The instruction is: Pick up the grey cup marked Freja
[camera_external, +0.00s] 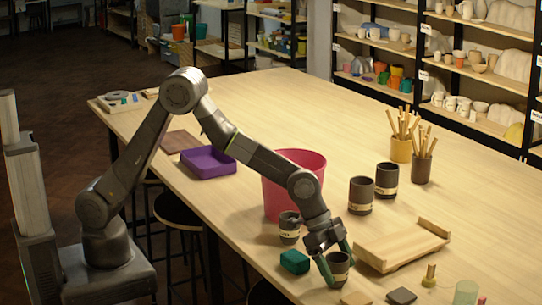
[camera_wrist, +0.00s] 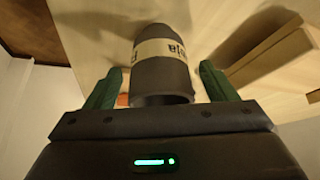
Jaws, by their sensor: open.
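A dark grey cup (camera_external: 338,268) stands on the table near its front edge. Other dark cups with pale bands stand farther off: one (camera_external: 290,228) beside the pink bucket, and two taller ones (camera_external: 360,195) (camera_external: 386,180) behind.
A pink bucket (camera_external: 292,180) stands behind my forearm. A wooden tray (camera_external: 402,246) lies close on the right. Small tiles (camera_external: 402,296), a stamp (camera_external: 429,276) and a greenish glass (camera_external: 466,292) are at the front right.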

